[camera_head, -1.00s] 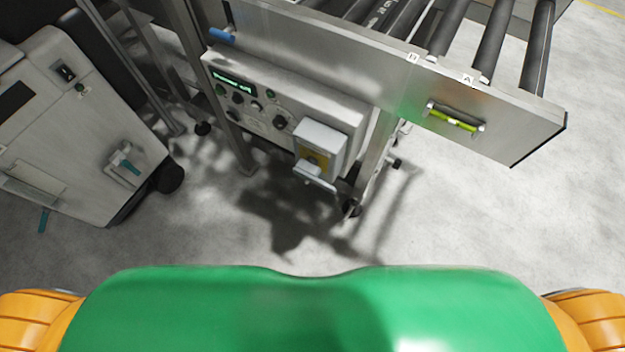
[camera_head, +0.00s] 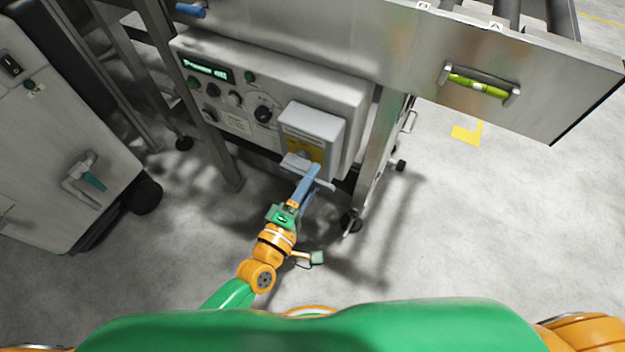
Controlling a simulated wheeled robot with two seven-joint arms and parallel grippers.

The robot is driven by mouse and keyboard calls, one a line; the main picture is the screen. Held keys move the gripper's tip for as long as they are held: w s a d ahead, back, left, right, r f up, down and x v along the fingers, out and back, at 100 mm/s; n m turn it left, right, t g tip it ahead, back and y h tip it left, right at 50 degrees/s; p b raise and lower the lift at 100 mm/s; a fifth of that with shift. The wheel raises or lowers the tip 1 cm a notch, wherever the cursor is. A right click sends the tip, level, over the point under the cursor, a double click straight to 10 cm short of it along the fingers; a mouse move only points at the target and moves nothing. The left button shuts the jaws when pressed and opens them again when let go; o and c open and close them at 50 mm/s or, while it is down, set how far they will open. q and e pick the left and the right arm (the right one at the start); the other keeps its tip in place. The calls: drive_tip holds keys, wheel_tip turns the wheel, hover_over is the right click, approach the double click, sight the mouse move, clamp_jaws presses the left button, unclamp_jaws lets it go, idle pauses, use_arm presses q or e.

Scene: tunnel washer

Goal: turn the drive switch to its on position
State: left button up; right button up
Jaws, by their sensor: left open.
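The control panel (camera_head: 225,92) is a light metal box under the conveyor frame, with a lit green display (camera_head: 207,71), several dark knobs and a larger round knob (camera_head: 264,114). At its lower right a grey housing (camera_head: 311,122) hoods a yellow plate (camera_head: 306,150), with a pale projecting piece below. I cannot read which control is the drive switch. My left gripper (camera_head: 308,178) has blue-grey fingers and is open, just below and in front of the yellow plate, overlapping the pale piece. Contact cannot be told, and the fingers hide part of this area. My right gripper is out of view.
Metal frame legs (camera_head: 368,165) flank the panel. The floor at the right is clear.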

use_arm(q)
drive_tip(key=shift+w+d, duration=0.2)
drive_tip(key=shift+w, duration=0.15)
clamp_jaws()
idle(1.2)
